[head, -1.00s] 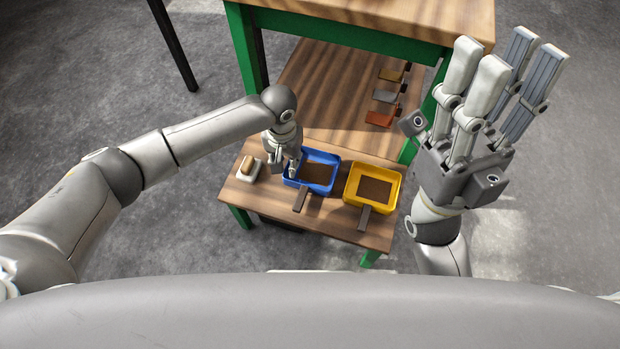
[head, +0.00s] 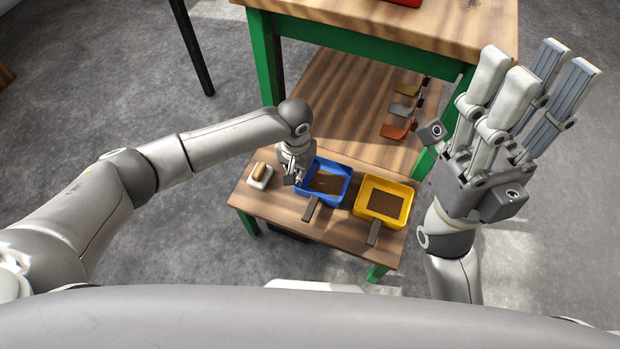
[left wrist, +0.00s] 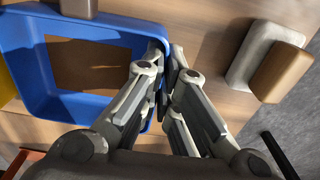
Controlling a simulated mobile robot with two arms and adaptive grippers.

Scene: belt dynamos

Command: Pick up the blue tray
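The blue tray (head: 343,192), with a brown patch on its floor, is on the low wooden shelf in the head view. It also fills the upper left of the left wrist view (left wrist: 22,60). My left gripper (head: 296,177) is at the tray's left wall. In the left wrist view its fingers (left wrist: 166,72) are closed around that wall, one side inside and one outside. Whether the tray's base touches the shelf is unclear. My right gripper (head: 537,62) is open and empty, fingers pointing up, right of the bench.
A yellow tray (head: 408,205) stands close to the right of the blue one. A white and brown block (head: 260,175) lies to the left. Brown handled pieces lie in front of both trays. Several coloured scoops (head: 396,131) lie further back. The higher tabletop (head: 450,25) overhangs the rear.

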